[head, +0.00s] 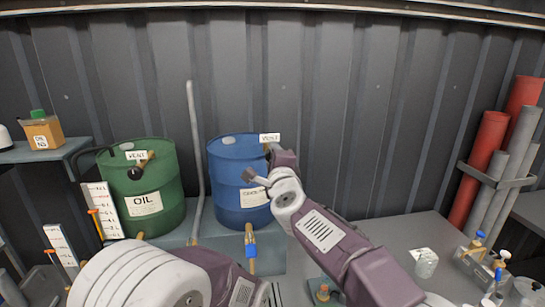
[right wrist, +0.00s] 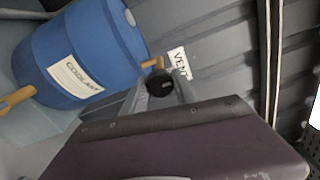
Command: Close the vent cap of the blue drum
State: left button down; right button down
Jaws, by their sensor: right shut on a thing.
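The blue drum (head: 238,180) stands against the back wall with a COOLANT label on its front. It also shows tilted in the right wrist view (right wrist: 80,55). A white VENT tag (head: 269,137) sits by its upper right rim. In the right wrist view the black vent cap (right wrist: 160,82) sits at the end of a short brass stub (right wrist: 152,62) on the drum. My right gripper (right wrist: 161,90) has its two grey fingers on either side of the cap, shut on it. In the head view my right gripper hides the cap. My left gripper is out of view.
A green OIL drum (head: 155,190) with its own vent stands to the left. A grey pipe (head: 195,150) rises between the drums. A brass tap with a blue handle (head: 251,250) is below the blue drum. Red and grey tubes (head: 490,160) stand at the right.

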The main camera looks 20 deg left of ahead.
jog(key=c, duration=1)
grip_release()
jog(key=shift+o, duration=0.2)
jog(key=b+v, duration=0.4)
jog(key=v, duration=0.5)
